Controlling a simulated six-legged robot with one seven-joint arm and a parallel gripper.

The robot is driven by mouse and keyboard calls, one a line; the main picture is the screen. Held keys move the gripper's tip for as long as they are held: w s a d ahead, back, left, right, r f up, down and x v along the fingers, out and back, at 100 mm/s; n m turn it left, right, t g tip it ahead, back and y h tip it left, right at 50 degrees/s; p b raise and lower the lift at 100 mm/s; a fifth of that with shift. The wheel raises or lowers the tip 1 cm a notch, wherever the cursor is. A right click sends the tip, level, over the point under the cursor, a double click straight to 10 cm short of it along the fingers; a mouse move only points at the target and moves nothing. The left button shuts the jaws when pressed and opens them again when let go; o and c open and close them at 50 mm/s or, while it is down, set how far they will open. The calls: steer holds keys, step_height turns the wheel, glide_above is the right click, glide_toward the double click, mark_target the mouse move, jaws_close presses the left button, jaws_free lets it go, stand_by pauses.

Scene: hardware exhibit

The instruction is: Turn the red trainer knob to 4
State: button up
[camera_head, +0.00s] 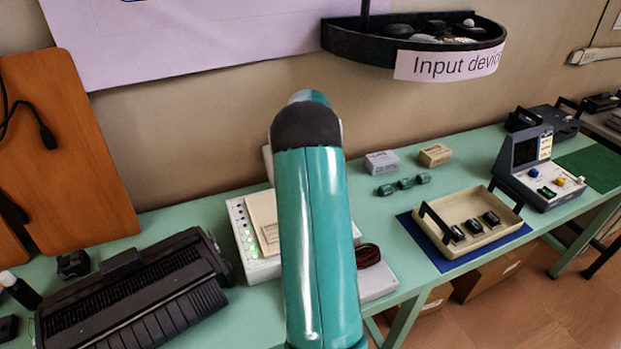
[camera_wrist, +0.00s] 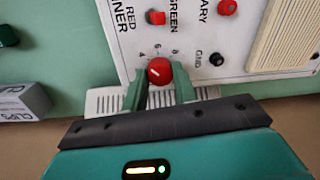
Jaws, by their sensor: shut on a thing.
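The red trainer knob (camera_wrist: 160,69) sits on the white trainer panel (camera_wrist: 205,45), near its edge, in the wrist view. A short pale mark shows on the knob's top. Printed numbers, among them 4, 6 and 8, lie around its far side, with 4 to the left. I cannot tell exactly which number the mark points to. My gripper (camera_wrist: 160,82) has one green finger on each side of the knob and is shut on it. In the head view the white trainer (camera_head: 240,235) is partly behind my teal arm, which hides the knob and gripper.
A grey box (camera_wrist: 22,102) lies left of the trainer. In the head view a black typewriter-like machine (camera_head: 150,290) is at left and a beige tray (camera_head: 450,238) at right.

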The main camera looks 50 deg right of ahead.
steer(key=shift+n, duration=0.3)
steer(key=o, duration=1)
steer(key=r, duration=1.3)
steer(key=shift+s+d+r, duration=0.1)
steer(key=shift+d+r, duration=0.25)
steer(key=shift+r, duration=0.05)
